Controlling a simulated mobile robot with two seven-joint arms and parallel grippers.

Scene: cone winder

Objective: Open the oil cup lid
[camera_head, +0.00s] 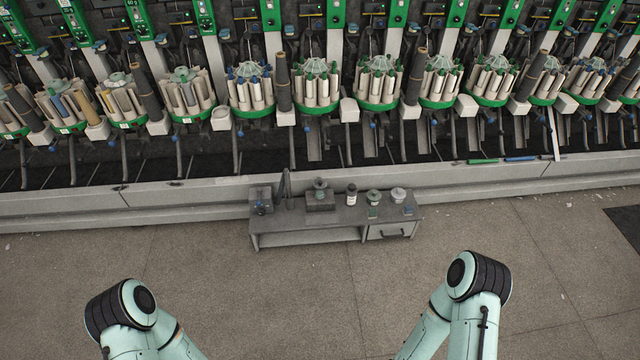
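A small grey bench (310,239) stands on the floor against the machine's ledge, and small items stand in a row on its top. They are a grey box with a blue part (261,200), a dark block with a round knob (320,197), a dark bottle with a white label (351,195), a jar with a pale top and green lower part (374,203), and a pale round lidded item (398,195). They are too small to tell which is the oil cup or whether its lid is open. Only bent parts of my two arms show at the bottom; both grippers are out of view.
The cone winder with its green bobbin magazines (380,85) runs across the back. A low grey ledge (450,185) lies in front of it, with a green tool (482,161) and a blue tool (520,158) on it. The floor (290,300) between my arms and the bench is clear.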

